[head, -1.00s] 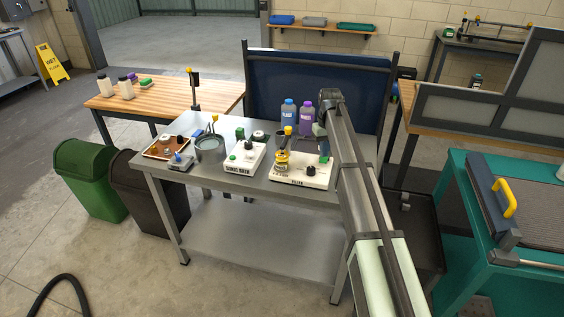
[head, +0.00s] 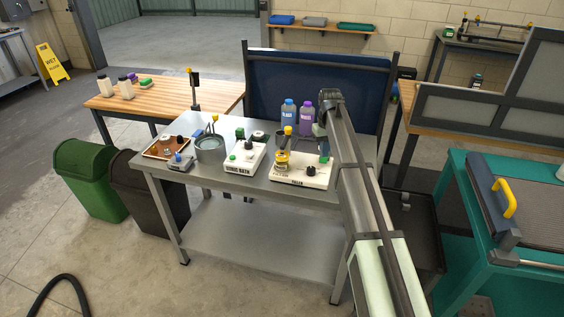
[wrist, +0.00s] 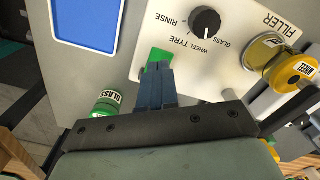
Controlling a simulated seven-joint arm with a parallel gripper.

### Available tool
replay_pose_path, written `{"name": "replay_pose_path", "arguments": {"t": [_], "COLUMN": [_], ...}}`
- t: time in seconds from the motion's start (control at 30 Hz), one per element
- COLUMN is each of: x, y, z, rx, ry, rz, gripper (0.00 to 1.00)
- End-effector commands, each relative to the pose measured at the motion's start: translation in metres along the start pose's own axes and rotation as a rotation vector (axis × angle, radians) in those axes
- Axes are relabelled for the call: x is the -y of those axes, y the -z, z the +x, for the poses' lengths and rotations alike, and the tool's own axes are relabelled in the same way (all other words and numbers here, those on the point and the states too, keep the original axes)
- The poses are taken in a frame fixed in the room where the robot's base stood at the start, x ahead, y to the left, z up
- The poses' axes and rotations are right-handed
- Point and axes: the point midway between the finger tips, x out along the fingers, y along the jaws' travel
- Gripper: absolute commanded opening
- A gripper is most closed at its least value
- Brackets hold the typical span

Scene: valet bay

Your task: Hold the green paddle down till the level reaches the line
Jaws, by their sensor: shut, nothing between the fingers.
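The white filler (head: 292,178) stands at the right of the steel bench in the head view. In the wrist view the filler panel (wrist: 185,62) carries a black knob (wrist: 206,20) ringed by printed words. The green paddle (wrist: 156,56) shows just beyond my fingertips. My gripper (wrist: 160,72) is shut and empty, its tips at the paddle and covering part of it; whether they press it I cannot tell. A yellow-topped bottle (wrist: 297,72) labelled WHEEL is beside a round glass vessel (wrist: 264,52). The liquid level and the line cannot be made out.
A green-capped bottle (wrist: 106,103) labelled GLASS is left of my fingers. Left of the filler are the sonic bath (head: 243,160), a grey pot (head: 210,150) and a brown tray (head: 160,148). Blue (head: 289,115) and purple (head: 306,117) bottles stand behind.

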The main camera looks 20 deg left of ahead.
Motion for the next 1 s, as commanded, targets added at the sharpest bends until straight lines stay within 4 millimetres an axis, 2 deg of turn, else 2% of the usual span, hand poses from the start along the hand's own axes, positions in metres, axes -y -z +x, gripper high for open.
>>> {"name": "replay_pose_path", "arguments": {"t": [0.7, 1.0], "x": [0.0, 0.0], "y": [0.0, 0.001], "z": [0.022, 0.022], "rx": [0.0, -0.001], "ry": [0.0, 0.0], "rz": [0.0, 0.0], "gripper": [0.0, 0.0]}}
